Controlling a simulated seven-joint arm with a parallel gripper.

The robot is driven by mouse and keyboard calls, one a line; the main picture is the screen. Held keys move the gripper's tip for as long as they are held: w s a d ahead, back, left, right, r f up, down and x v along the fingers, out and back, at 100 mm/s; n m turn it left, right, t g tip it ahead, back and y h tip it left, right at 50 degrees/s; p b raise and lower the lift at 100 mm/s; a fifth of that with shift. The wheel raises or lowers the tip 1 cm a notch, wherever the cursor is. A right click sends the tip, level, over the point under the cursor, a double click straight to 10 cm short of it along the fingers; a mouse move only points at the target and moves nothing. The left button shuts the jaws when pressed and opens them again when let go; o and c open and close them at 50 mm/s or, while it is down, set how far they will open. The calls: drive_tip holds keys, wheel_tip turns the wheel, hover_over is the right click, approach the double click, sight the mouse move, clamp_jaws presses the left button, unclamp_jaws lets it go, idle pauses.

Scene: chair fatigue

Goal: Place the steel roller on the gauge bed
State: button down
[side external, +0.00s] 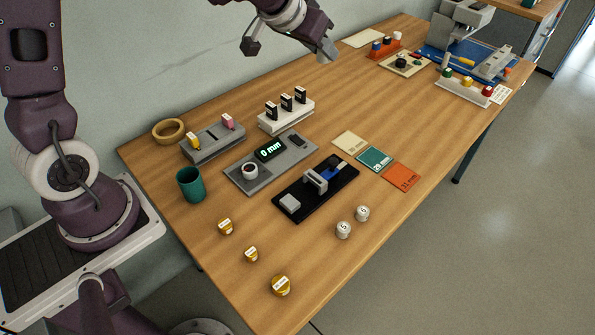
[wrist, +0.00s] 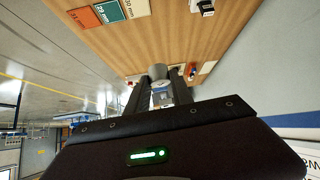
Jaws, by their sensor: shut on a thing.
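My gripper (side external: 322,42) is high above the table at the top of the side external view. In the wrist view my gripper (wrist: 158,92) is shut on a small grey cylindrical piece, which looks like the steel roller (wrist: 158,71). In the side external view a silvery piece, likely the same roller (side external: 328,51), shows at the fingertips. I cannot tell for certain which is the gauge bed.
Cream, green and orange millimetre cards (side external: 402,177) lie right of the black bed. Two white weights (side external: 344,229) and several brass pieces (side external: 281,286) lie in front. A green cup (side external: 190,184) and holders stand at left.

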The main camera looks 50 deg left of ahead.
drive_tip(key=d+f+n+y, duration=0.1)
drive_tip(key=d+f+n, duration=0.15)
drive_tip(key=d, duration=0.25)
drive_tip(key=n+g+y, duration=0.3)
drive_tip(key=n+y, duration=0.2)
drive_tip(key=n, duration=0.2)
hover_over(303, 200)
wheel_tip(303, 200, down, 21)
drive_tip(key=shift+w+r, duration=0.1)
drive_tip(key=shift+r, duration=0.1)
drive_tip(key=shift+f, duration=0.2)
drive_tip(key=shift+f, duration=0.35)
drive_tip(key=shift+f, duration=0.3)
drive_tip(key=c, duration=1.4)
unclamp_jaws()
drive_tip(key=shift+m, duration=0.25)
